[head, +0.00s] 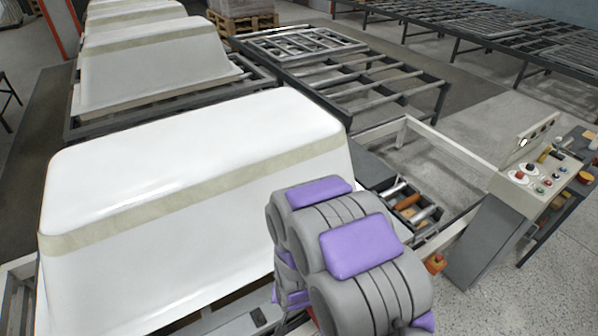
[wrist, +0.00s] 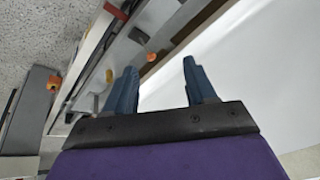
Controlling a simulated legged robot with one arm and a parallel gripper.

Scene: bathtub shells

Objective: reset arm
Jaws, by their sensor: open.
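My arm, grey with purple pads, shows folded at the lower middle of the head view; its gripper end is hidden there. In the wrist view my gripper (wrist: 163,88) shows two blue fingers standing apart, with nothing between them. A large white bathtub shell (head: 190,185) lies upside down just left of my arm in the head view. Its white side also fills the right of the wrist view (wrist: 240,65), beyond the fingers. I cannot tell how far the fingers are from it.
A control panel (head: 540,178) with coloured buttons stands on a post at the right. A low frame with rollers (head: 408,208) lies between it and the shell. More shells (head: 150,62) sit on a conveyor behind. Speckled floor (head: 480,295) is open at the lower right.

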